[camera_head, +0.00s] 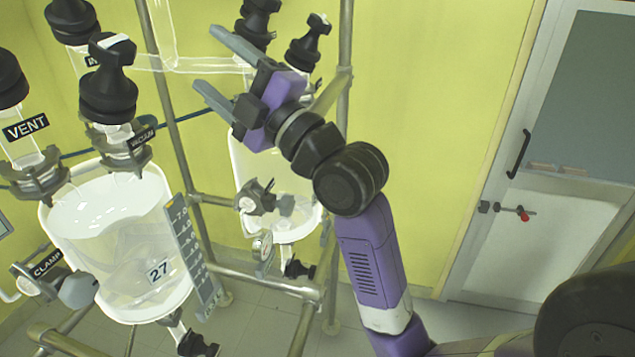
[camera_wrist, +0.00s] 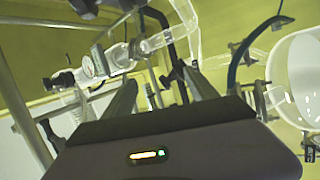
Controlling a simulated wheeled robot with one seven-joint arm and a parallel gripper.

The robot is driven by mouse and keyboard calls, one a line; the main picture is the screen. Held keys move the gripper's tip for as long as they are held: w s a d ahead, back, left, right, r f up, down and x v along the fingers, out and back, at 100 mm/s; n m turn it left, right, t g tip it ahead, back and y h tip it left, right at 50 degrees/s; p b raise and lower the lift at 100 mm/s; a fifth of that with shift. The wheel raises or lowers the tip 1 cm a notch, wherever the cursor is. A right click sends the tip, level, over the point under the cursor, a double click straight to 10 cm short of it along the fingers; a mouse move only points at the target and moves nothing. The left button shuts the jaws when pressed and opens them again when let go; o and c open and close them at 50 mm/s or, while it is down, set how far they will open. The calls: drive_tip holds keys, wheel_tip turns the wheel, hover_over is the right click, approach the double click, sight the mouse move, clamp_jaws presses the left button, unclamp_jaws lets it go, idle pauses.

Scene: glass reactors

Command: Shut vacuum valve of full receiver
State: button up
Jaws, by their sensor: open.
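A glass receiver marked 27 (camera_head: 160,272) stands at left in the head view and holds clear liquid to a high level. Its vacuum valve (camera_head: 108,82) has a black knob with a white line on top, above a tag reading VACUUM (camera_head: 143,138). I cannot tell from the knob whether the valve is open or shut. My gripper (camera_head: 207,58) is open and empty, up and to the right of this knob and apart from it. Its fingers point left. In the wrist view my gripper (camera_wrist: 158,75) has nothing between its fingers.
A VENT valve (camera_head: 25,130) stands left of the vacuum valve. A second receiver (camera_head: 245,160) and more black knobs (camera_head: 308,42) lie behind my gripper. Metal frame posts (camera_head: 172,120) and glass pipes (camera_head: 195,65) are close. A door (camera_head: 545,230) is at right.

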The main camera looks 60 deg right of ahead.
drive_tip(key=s+d+f+m+g+h+p, duration=0.1)
drive_tip(key=s+f+m+g+h, duration=0.2)
drive_tip(key=s+f+m+h, duration=0.2)
drive_tip(key=s+d+f+m+g+h+p, duration=0.1)
drive_tip(key=s+f+m+h, duration=0.4)
drive_tip(key=m, duration=1.2)
drive_tip(key=shift+s+d+f+g+h+p, duration=0.3)
drive_tip(key=shift+s+f+g+p, duration=0.55)
drive_tip(key=shift+s+f, duration=2.2)
drive_tip(key=shift+w+a+f, duration=0.1)
drive_tip(key=shift+w+f, duration=0.7)
drive_tip(key=shift+w, duration=0.1)
drive_tip(key=s+a+f+n+g+y, duration=0.1)
drive_tip(key=s+a+f+n+y, duration=0.3)
drive_tip(key=s+a+f+y, duration=0.3)
drive_tip(key=s+a+f+n+g+y, duration=0.1)
drive_tip(key=s+a+f+n+y, duration=0.3)
drive_tip(key=s+a+f, duration=0.5)
drive_tip(key=a+f+y, duration=0.1)
drive_tip(key=a+y, duration=0.1)
drive_tip(key=a, duration=0.4)
drive_tip(key=shift+s+f+y, duration=0.15)
drive_tip(key=shift+f+y, duration=0.1)
drive_tip(key=shift+y, duration=0.15)
